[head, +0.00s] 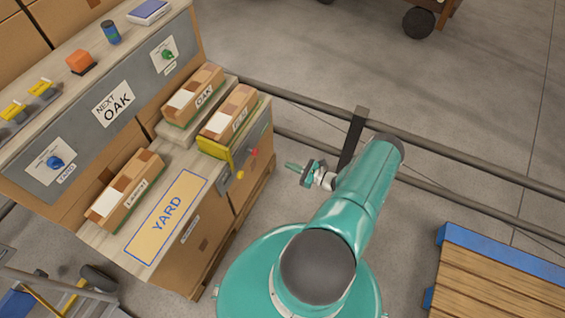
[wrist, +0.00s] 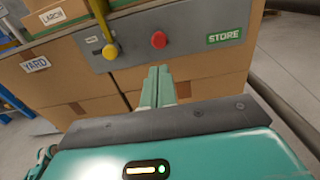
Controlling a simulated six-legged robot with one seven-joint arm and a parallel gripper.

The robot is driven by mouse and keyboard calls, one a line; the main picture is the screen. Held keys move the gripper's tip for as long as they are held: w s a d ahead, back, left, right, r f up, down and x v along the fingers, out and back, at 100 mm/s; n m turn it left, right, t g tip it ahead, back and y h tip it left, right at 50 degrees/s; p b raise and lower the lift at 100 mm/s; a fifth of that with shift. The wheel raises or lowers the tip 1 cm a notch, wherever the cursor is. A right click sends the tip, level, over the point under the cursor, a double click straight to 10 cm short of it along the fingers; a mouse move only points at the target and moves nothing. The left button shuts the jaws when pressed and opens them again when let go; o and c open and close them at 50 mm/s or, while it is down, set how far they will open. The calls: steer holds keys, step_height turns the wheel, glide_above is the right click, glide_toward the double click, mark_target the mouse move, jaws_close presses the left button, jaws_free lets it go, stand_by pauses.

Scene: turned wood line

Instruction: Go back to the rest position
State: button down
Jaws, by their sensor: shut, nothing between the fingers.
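My gripper (head: 294,167) is in the air to the right of the workbench in the head view, apart from it. In the wrist view my gripper (wrist: 158,75) has its two teal fingers together, with nothing between them. The fingers point toward the bench's cardboard-brown side, below a grey panel (wrist: 130,52) with a red button (wrist: 158,40) and a yellow lever (wrist: 110,51). My arm is folded above my teal base.
The bench top holds crates labelled oak (head: 192,94) and larch (head: 125,188), a third crate (head: 229,111), and a yard mat (head: 166,214). A grey rail (head: 440,149) runs behind my arm. A wooden pallet (head: 495,275) lies at right. Open floor lies beyond the rail.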

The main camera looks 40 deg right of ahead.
steer(key=shift+s+d, duration=0.15)
steer(key=shift+s, duration=0.3)
steer(key=shift+r, duration=0.1)
